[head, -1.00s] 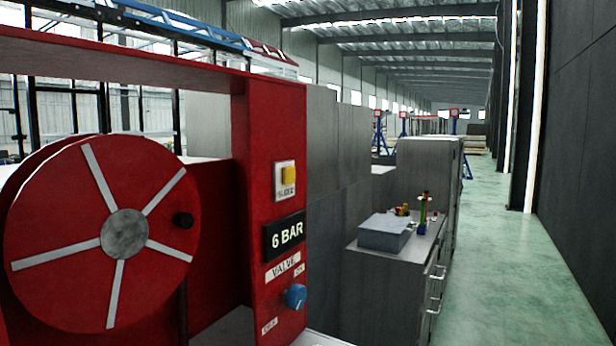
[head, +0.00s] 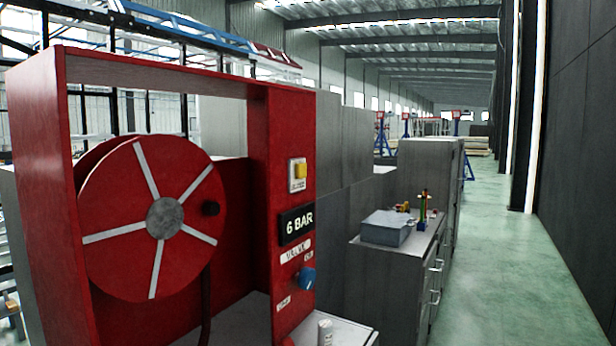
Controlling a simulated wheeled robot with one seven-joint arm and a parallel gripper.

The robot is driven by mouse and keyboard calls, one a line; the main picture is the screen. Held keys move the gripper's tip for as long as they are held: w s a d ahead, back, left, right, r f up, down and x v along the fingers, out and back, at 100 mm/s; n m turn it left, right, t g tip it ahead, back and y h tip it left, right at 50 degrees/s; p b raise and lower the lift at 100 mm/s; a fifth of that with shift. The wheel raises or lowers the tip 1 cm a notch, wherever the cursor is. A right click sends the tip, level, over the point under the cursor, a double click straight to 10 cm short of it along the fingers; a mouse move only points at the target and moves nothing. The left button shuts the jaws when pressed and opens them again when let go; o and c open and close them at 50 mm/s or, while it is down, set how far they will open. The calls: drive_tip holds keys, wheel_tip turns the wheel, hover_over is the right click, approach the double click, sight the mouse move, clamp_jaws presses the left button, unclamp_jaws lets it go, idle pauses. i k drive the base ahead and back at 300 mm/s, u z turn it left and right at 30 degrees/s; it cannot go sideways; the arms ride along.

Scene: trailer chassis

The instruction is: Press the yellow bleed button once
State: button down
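The yellow bleed button (head: 300,171) sits on a white plate on the front of the red panel post, at the right of the red frame (head: 285,130). Below it a black display (head: 296,223) reads "6 BAR". Under that are a label reading "VALVE" (head: 295,250) and a blue knob (head: 306,279). Whether the button is pressed in cannot be told at this size. My gripper is not in view.
A red reel (head: 115,245) with white spokes hangs inside the frame. A white cylinder (head: 325,332) stands at the bottom. A grey cabinet (head: 385,290) carries a grey box (head: 386,229) and small coloured items. The green floor (head: 510,270) at right is clear.

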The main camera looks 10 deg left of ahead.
sight(300, 168)
drive_tip(key=k, duration=0.25)
drive_tip(key=z, duration=0.35)
drive_tip(key=i, duration=1.3)
drive_tip(key=u, duration=0.2)
